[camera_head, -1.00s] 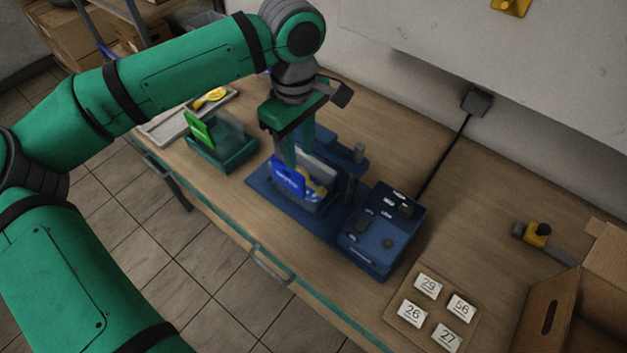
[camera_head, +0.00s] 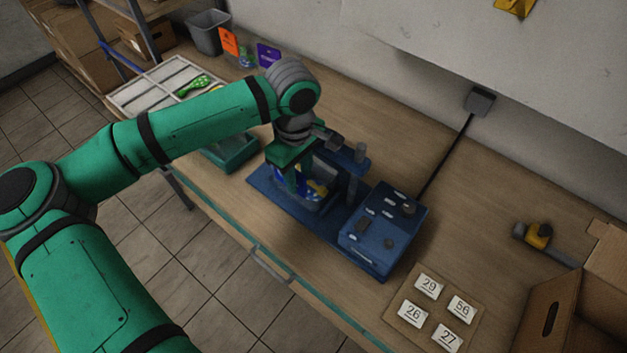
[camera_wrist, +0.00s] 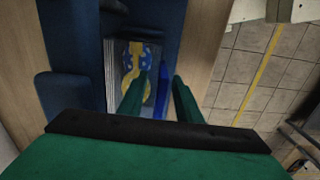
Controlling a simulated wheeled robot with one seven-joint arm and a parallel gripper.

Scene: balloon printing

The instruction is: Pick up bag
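The bag (camera_head: 318,188) sits in the dark blue machine on the table, with a yellow and blue print and a blue card beside it. In the wrist view, the bag's yellow and blue print (camera_wrist: 139,62) lies just beyond my left finger, and the blue card (camera_wrist: 161,92) shows between my fingers. My gripper (camera_head: 297,181) is low over the machine and partly hides the bag. In the wrist view, my gripper (camera_wrist: 160,78) has its two green fingers apart, one on each side of the card. I cannot tell whether they touch it.
The blue control box (camera_head: 384,230) stands right of the bag. A green holder (camera_head: 231,155) is to the left, partly behind my arm. A divided tray (camera_head: 150,92) is at the back left. Number tiles (camera_head: 431,311) and a cardboard box (camera_head: 545,310) are at the right.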

